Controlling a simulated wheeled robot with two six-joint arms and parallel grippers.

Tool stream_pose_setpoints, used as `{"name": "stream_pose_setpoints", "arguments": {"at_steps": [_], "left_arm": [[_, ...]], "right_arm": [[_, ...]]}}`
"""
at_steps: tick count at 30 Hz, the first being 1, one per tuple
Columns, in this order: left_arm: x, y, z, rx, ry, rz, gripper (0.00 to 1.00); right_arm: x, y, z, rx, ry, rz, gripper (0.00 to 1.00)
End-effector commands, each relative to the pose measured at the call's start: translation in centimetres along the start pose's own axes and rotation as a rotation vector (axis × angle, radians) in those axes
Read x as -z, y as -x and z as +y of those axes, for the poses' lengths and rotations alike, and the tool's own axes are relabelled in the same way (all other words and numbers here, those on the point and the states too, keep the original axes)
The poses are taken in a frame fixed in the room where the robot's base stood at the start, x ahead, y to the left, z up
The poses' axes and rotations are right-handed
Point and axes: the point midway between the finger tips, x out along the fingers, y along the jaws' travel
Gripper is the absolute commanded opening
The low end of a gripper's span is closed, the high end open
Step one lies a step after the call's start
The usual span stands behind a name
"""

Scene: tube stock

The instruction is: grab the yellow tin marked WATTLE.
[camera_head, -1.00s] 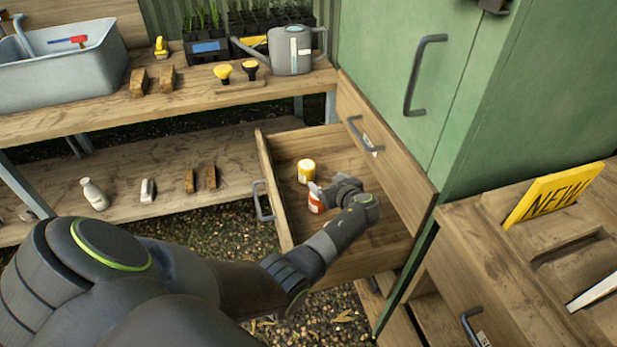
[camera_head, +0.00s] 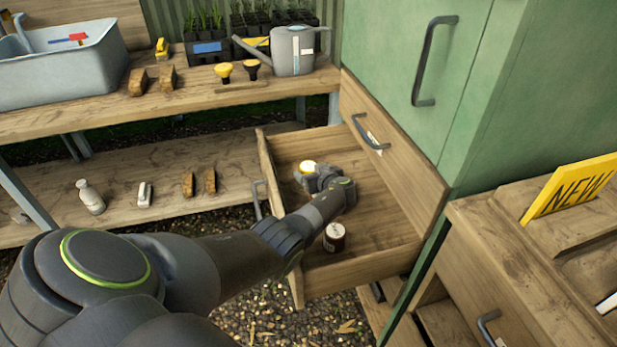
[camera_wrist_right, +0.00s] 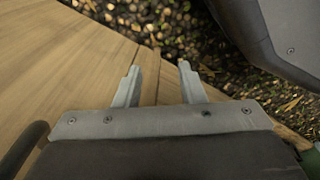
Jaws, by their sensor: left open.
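A dark brown-red tin with a pale label (camera_head: 334,237) stands nearer the drawer's front right, beside my left wrist. My right gripper (camera_wrist_right: 158,68) shows in the right wrist view with its fingers apart and nothing between them, over wooden boards and gravel.
The drawer walls stand around the tins, below the green cabinet (camera_head: 400,60). A bench (camera_head: 200,95) at the left holds a basin (camera_head: 70,75) and a watering can (camera_head: 292,50). A yellow NEW sign (camera_head: 570,190) stands at the right. The drawer's right part is bare.

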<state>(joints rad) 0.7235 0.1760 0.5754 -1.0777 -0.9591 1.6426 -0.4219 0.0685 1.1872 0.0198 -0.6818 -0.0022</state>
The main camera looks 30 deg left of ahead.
Motion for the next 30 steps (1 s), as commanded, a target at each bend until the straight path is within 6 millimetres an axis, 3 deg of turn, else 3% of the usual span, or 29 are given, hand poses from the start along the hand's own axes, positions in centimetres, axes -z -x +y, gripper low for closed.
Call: {"name": "stream_pose_setpoints", "arguments": {"at_steps": [6, 17, 28, 30], "left_arm": [[0.0, -0.9, -0.1, 0.002, 0.000, 0.001, 0.77], [0.1, -1.1, 0.0, 0.001, 0.000, 0.001, 0.76], [0.0, -1.0, 0.0, 0.001, 0.000, 0.000, 0.28], [0.1, -1.0, 0.0, 0.000, 0.000, 0.002, 0.25]], "right_arm": [[1.2, 1.0, -0.5, 0.010, -0.010, 0.000, 0.36], [1.4, 1.4, -0.5, 0.012, -0.012, -0.002, 0.36], [1.4, 1.4, -0.5, 0.012, -0.012, -0.001, 0.36], [1.4, 1.4, -0.5, 0.012, -0.012, -0.001, 0.36]]}}
